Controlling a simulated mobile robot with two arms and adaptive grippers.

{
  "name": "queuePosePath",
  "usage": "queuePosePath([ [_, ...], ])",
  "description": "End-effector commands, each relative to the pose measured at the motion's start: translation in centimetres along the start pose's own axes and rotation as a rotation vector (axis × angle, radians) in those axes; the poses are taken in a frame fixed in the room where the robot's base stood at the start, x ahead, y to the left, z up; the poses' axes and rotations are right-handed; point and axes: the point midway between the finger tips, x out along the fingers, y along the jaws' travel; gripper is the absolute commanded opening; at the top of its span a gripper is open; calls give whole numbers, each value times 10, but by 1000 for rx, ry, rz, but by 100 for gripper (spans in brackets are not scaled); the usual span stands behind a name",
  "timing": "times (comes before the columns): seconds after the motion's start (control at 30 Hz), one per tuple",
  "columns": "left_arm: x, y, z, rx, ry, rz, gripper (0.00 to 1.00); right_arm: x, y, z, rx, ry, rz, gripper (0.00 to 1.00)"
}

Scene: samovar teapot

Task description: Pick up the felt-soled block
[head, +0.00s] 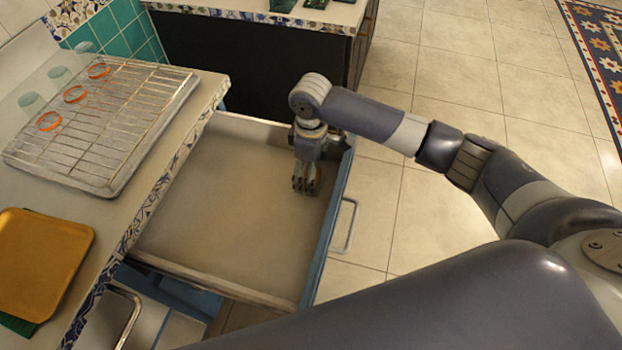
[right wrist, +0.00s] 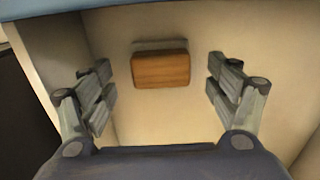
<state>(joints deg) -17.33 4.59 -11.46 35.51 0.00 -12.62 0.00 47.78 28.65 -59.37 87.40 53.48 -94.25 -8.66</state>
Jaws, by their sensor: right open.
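The felt-soled block (right wrist: 160,70) is a small brown wooden block with a thin grey strip along its upper edge in the right wrist view. It lies on the floor of an open drawer (head: 220,205). In the head view only a sliver of the block (head: 318,180) shows behind my fingers. My right gripper (head: 306,187) points down into the drawer near its right side. In the right wrist view the right gripper (right wrist: 160,80) is open, with a finger on each side of the block and a gap to both. My left gripper is out of view.
The rest of the drawer is empty. On the counter at left are a wire rack (head: 110,130) with several glasses and a yellow tray (head: 40,262). A dark cabinet (head: 250,62) stands behind.

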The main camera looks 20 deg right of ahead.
Motion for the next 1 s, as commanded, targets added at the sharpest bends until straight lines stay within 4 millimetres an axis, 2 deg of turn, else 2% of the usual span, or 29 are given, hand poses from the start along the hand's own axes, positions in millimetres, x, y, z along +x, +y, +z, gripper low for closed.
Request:
queuePosePath([
  [0.1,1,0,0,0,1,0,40,19,-2,-2,0,-2,-1,82],
  [0.2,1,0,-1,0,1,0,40,28,-1,-2,-1,0,1,82],
  [0.47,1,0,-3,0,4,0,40,30,-1,-2,-2,1,1,82],
  [0.67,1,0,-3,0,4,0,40,30,-1,-2,-1,0,1,39],
  [0.7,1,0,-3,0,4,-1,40,30,-1,-2,-1,0,1,34],
  [1.0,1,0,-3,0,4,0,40,29,-1,-2,-1,1,1,34],
])
